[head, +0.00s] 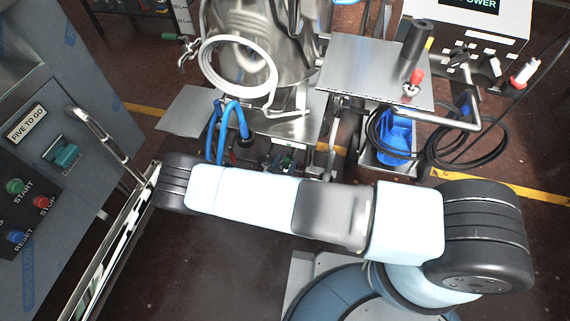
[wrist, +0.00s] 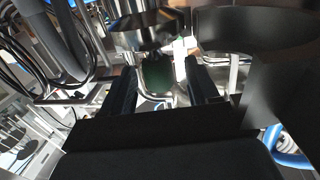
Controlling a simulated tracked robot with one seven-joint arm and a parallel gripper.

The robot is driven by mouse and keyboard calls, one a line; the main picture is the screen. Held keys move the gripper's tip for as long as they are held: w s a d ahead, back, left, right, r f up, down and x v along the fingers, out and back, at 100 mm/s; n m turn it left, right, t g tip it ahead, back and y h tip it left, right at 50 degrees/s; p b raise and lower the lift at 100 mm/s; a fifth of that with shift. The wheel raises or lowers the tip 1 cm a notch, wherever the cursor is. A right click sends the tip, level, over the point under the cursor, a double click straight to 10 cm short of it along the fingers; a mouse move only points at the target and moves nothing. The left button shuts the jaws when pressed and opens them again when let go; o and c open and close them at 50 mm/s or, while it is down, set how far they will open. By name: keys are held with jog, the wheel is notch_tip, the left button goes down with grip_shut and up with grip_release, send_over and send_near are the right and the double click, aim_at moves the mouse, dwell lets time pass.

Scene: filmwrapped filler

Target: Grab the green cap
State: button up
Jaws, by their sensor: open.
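A dark green rounded piece, likely the green cap (wrist: 157,75), shows in the wrist view between and beyond the fingertips, just below a shiny metal fitting. My gripper (wrist: 161,88) is open, with one dark finger on either side of the green piece in the picture. I cannot tell how far the piece is from the fingers or whether they touch it. In the head view my arm crosses the middle, and I cannot make out the gripper or surely pick out the cap there.
A steel vessel (head: 240,45) with hoses stands behind my arm. A metal side table (head: 365,75) carries a red-tipped part (head: 415,77). A control cabinet (head: 95,60) with a guard rail stands left.

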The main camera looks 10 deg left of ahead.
jog(key=shift+w+d, duration=0.1)
jog(key=shift+w, duration=0.4)
jog(key=shift+c, duration=0.4)
jog(key=c, duration=1)
jog(key=shift+r, duration=0.1)
